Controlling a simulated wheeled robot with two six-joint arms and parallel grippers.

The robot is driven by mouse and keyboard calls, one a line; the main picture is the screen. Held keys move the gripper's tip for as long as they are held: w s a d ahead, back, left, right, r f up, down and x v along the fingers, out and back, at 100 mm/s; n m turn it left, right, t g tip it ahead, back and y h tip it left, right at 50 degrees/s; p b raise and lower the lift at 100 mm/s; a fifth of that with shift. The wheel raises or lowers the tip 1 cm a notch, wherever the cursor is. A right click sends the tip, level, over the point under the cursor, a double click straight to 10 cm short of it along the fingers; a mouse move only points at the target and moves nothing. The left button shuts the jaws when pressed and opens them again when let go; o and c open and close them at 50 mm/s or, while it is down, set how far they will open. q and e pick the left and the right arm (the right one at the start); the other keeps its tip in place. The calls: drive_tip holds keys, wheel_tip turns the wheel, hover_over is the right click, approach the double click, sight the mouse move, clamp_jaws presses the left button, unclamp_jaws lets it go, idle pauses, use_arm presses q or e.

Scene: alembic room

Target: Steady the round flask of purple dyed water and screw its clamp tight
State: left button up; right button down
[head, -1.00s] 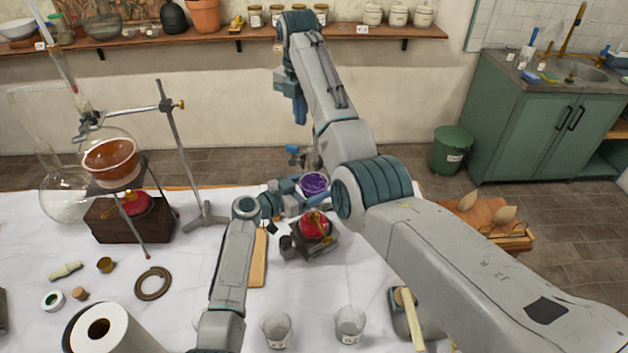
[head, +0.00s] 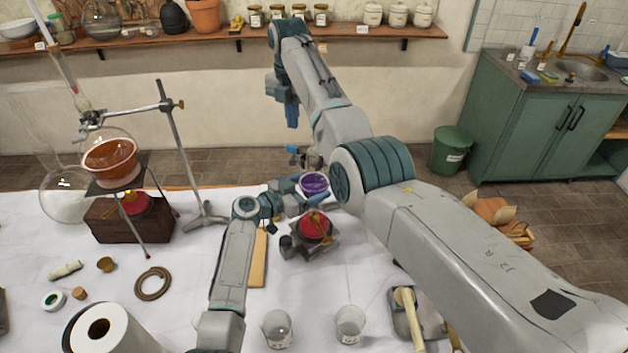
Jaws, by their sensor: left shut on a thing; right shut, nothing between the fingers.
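The round flask of purple dyed water (head: 313,183) shows as a small purple patch near the table's middle, above a burner with a red body (head: 314,226). My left gripper (head: 307,187) is at the flask and shut on it; its fingers are partly hidden. My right gripper (head: 291,118) points down, shut and empty, beyond and above the flask, apart from it. A small blue and grey part (head: 296,153) shows just behind the flask; I cannot tell whether it is the clamp. My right arm hides the area right of the flask.
At left, a stand (head: 176,140) holds a flask of orange liquid (head: 111,160) over another burner (head: 136,203). A paper roll (head: 105,335) and a rubber ring (head: 153,283) lie front left.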

drive_tip(key=shift+f, duration=2.1)
drive_tip(key=shift+s, duration=0.6)
drive_tip(key=shift+s+d, duration=0.4)
drive_tip(key=shift+d, duration=0.3)
drive_tip(key=shift+w+d, duration=0.1)
drive_tip(key=shift+d, duration=0.05)
wheel_tip(320, 180, up, 6)
drive_tip(key=shift+w+d, duration=0.15)
idle(0.7)
